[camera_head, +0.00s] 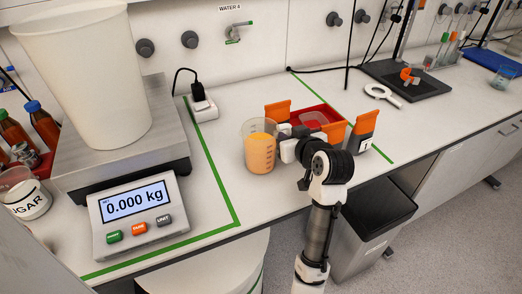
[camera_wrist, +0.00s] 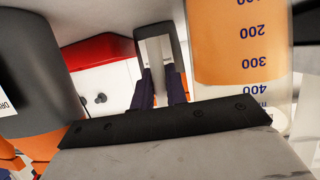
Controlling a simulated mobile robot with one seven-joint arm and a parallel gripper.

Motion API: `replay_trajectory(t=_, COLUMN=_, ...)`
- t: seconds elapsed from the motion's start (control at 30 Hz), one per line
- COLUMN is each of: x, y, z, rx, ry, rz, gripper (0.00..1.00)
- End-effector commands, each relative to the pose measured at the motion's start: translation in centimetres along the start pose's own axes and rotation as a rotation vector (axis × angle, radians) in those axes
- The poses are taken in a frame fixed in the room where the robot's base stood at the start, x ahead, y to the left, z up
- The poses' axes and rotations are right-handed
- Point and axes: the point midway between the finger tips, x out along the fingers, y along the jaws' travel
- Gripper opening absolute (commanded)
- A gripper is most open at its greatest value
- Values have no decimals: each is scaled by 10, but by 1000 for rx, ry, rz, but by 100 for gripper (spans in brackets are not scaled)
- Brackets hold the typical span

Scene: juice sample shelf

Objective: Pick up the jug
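The jug (camera_head: 260,152) is a clear measuring jug part filled with orange juice, standing upright on the white bench. In the wrist view the jug (camera_wrist: 240,45) shows at the upper right with its scale numbers, close beside my fingers. My gripper (camera_head: 288,150) is at the jug's right side in the head view. In the wrist view my gripper's two dark fingertips (camera_wrist: 159,88) are a narrow gap apart, with a pale strip and a grey loop-shaped part between and beyond them. I cannot tell if they grip it. The jug's handle is not clear in the head view.
A red tray (camera_head: 318,114) and orange-topped grey containers (camera_head: 362,132) stand close to my gripper. A scale (camera_head: 135,215) reading 0.000 kg, with a large white bucket (camera_head: 85,75) on it, is at left. Bench space in front of the jug is clear.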

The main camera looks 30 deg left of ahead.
Motion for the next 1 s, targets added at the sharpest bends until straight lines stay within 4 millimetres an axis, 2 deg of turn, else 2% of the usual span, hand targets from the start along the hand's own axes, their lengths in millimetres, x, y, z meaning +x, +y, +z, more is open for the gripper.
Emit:
replay_trajectory(t=0.57, x=-2, y=1, z=-4, rx=-2, ry=1, rz=3, gripper=0)
replay_trajectory(t=0.77, x=-8, y=1, z=-20, rx=-4, ry=4, rz=2, gripper=0)
replay_trajectory(t=1.0, x=-22, y=1, z=-53, rx=-5, ry=7, rz=2, gripper=0)
